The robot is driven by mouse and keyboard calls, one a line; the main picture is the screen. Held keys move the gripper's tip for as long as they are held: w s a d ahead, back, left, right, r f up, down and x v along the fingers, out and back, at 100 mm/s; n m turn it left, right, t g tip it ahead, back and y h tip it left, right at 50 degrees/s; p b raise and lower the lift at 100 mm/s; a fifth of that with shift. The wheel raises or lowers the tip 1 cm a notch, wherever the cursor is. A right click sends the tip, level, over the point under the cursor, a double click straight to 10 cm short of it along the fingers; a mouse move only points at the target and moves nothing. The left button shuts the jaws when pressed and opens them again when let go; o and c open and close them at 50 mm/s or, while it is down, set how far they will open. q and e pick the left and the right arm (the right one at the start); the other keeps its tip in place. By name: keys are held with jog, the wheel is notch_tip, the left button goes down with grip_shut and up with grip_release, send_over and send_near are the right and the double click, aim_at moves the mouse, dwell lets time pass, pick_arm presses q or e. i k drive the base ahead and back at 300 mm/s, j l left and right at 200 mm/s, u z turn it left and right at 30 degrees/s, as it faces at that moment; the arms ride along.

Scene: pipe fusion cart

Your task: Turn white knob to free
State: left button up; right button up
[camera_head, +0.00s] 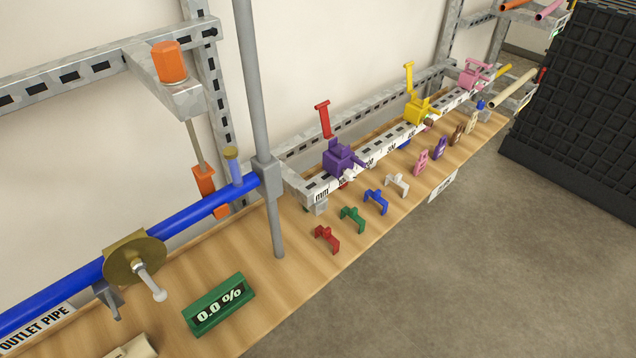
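A small white knob (349,176) shows at the foot of the purple clamp (341,157), on the front side of the white ruled rail (390,144). It is too small for me to tell how it is turned. A red handle (324,119) stands up behind the purple clamp. Further along the rail are a yellow clamp (418,109) and a pink clamp (474,75). Neither of my grippers is in view.
A grey upright post (262,130) stands left of the rail. A blue pipe with a brass wheel (134,258) and a green 0.0 % display (219,304) are at the lower left. Several coloured brackets line the wooden shelf (275,303). The floor (450,270) in front is clear.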

aim_at(348, 174)
jog(key=i+l+u, duration=0.15)
jog(key=l+u, duration=0.15)
jog(key=u, duration=0.15)
jog(key=i+l+u, duration=0.1)
jog(key=l+u, duration=0.2)
jog(key=u, duration=0.2)
jog(key=l+u, duration=0.75)
jog(key=u, duration=0.15)
